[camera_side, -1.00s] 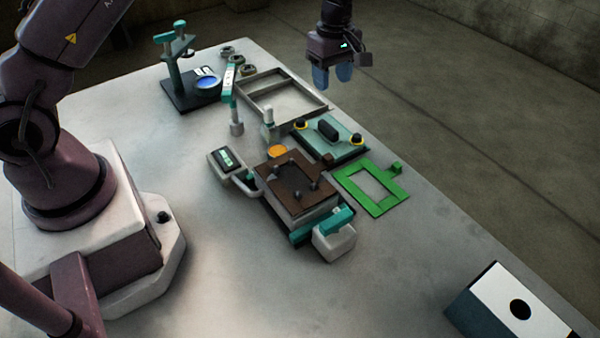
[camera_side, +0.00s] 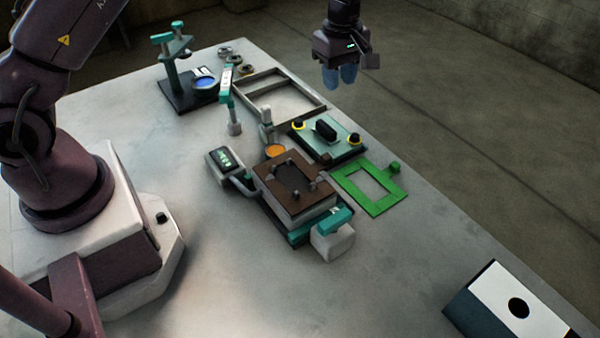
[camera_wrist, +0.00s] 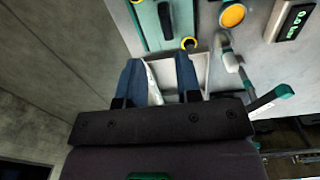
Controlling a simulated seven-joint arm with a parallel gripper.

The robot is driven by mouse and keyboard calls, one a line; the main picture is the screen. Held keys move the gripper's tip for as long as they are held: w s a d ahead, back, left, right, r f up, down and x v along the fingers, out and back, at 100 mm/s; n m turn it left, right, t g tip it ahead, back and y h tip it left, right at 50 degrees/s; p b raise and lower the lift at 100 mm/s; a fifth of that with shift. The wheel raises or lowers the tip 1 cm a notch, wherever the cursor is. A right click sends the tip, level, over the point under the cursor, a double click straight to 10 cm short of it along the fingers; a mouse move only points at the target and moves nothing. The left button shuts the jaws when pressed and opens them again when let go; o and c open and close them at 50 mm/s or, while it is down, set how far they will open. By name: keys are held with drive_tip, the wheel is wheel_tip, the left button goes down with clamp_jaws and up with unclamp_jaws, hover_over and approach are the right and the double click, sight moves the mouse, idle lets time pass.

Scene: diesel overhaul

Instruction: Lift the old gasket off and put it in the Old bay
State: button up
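The old gasket appears to be the brown flat frame (camera_side: 292,184) lying on top of the engine block (camera_side: 305,215) in the side view, with several grey studs standing around its opening. My gripper (camera_side: 340,76) hangs high behind the workbench items, well away from the brown gasket. In the wrist view its two blue fingers (camera_wrist: 158,62) stand apart with nothing held between them. A grey tray with two compartments (camera_side: 322,105) lies at the back of the bench. I cannot read which compartment is the Old bay.
A green frame gasket (camera_side: 351,200) lies right of the block. A teal plate with a black handle (camera_side: 345,148) lies behind it. A digital gauge (camera_side: 222,160), a teal-handled tool (camera_side: 227,92) and a stand (camera_side: 173,65) are to the left.

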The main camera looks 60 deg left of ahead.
drive_tip(key=s+d+r+m, duration=0.1)
drive_tip(key=s+d+r, duration=0.25)
drive_tip(key=d, duration=0.35)
drive_tip(key=n, duration=0.2)
hover_over(326, 156)
wheel_tip(326, 156, down, 8)
drive_tip(key=shift+d+r, duration=0.15)
drive_tip(key=shift+r, duration=0.1)
drive_tip(key=shift+a+f, duration=0.2)
drive_tip(key=shift+f, duration=2.85)
drive_tip(key=shift+c, duration=0.2)
clamp_jaws()
